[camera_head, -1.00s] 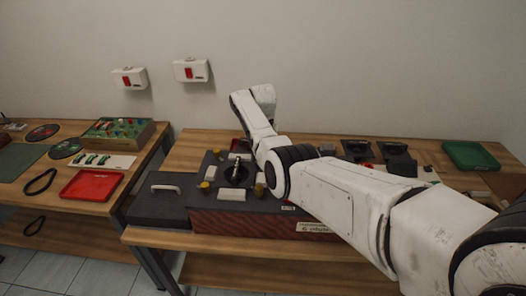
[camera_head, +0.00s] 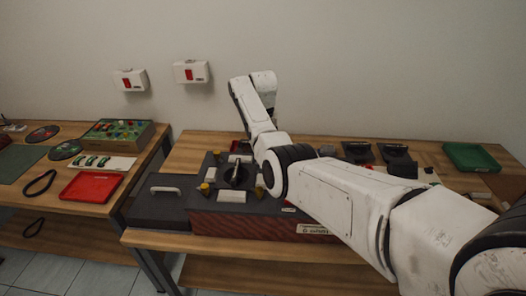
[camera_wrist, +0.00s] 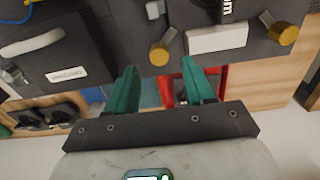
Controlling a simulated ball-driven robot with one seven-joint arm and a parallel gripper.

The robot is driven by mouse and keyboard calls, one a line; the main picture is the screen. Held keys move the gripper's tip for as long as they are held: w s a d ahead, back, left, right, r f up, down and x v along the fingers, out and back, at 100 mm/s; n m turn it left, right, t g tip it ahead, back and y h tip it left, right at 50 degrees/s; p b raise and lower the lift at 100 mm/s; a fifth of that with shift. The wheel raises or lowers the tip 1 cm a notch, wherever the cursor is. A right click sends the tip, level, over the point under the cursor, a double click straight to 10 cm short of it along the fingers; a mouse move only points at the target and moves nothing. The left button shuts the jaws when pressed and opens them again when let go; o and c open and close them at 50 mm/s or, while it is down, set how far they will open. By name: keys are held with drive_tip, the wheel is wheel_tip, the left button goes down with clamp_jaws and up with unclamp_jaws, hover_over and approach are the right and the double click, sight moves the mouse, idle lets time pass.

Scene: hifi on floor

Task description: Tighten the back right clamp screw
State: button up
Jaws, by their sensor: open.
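A dark fixture (camera_head: 221,173) with a red front stands on the middle table and bears several brass clamp screws. In the head view I see the front left screw (camera_head: 204,188), the back left screw (camera_head: 216,154) and the front right screw (camera_head: 260,191); my arm covers the back right area. In the wrist view, my gripper (camera_wrist: 160,75) has its green fingers apart with nothing between them. One brass screw (camera_wrist: 159,54) lies just beyond the fingertips, apart from them; another (camera_wrist: 284,34) is at upper right. Which corners these two are is hard to tell.
A white block (camera_wrist: 217,39) sits between the two screws in the wrist view. A dark case with a white handle (camera_head: 166,189) stands left of the fixture. Black holders (camera_head: 397,160) and a green tray (camera_head: 470,157) are at the table's right.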

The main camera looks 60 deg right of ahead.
wheel_tip(320, 180, up, 6)
drive_tip(key=shift+b, duration=0.35)
idle(0.6)
